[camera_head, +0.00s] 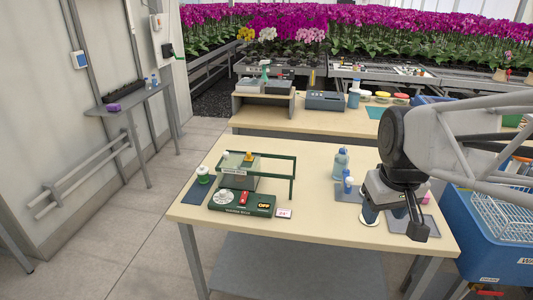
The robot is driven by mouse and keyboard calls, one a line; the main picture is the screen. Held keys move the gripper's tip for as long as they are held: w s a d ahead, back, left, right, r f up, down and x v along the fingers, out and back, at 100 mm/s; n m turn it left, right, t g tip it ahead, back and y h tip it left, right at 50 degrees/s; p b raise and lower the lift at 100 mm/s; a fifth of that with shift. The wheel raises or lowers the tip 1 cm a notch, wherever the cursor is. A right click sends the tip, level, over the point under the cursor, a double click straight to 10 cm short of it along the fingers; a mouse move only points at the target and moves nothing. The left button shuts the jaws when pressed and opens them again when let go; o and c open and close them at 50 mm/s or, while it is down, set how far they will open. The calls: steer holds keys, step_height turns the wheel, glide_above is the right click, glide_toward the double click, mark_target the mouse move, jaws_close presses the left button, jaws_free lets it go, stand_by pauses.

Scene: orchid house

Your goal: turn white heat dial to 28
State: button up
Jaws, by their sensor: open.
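The white heat dial (223,197) is a round disc on the left of a low dark-green control unit (240,210) on the near table. Its markings and the number it is set to are too small to read. A red switch (243,198) and a dark display with orange "OFF" letters (264,206) are to the right of the dial. A small card with pinkish writing (284,213) lies beside the unit's right end. My gripper (411,229) is open and empty, pointing down over the table's right part, well to the right of the dial and apart from it.
A green frame (294,178) stands behind the unit, around a clear box (238,183). A green-and-white spool-like item (203,175) is on the left. Bottles (341,163) stand near my gripper. The tabletop (320,225) between unit and gripper is mostly clear. A blue crate (500,245) is at right.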

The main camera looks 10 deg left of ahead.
steer(key=w+a+n, duration=0.5)
steer(key=w+a, duration=0.4)
steer(key=w, duration=0.4)
steer(key=n+g, duration=0.2)
steer(key=n, duration=0.9)
glide_above(223, 191)
steer(key=f, duration=2)
steer(key=shift+d, duration=0.2)
steer(key=shift+a+f, duration=0.25)
steer(key=shift+f, duration=0.15)
steer(key=shift+f, duration=3.75)
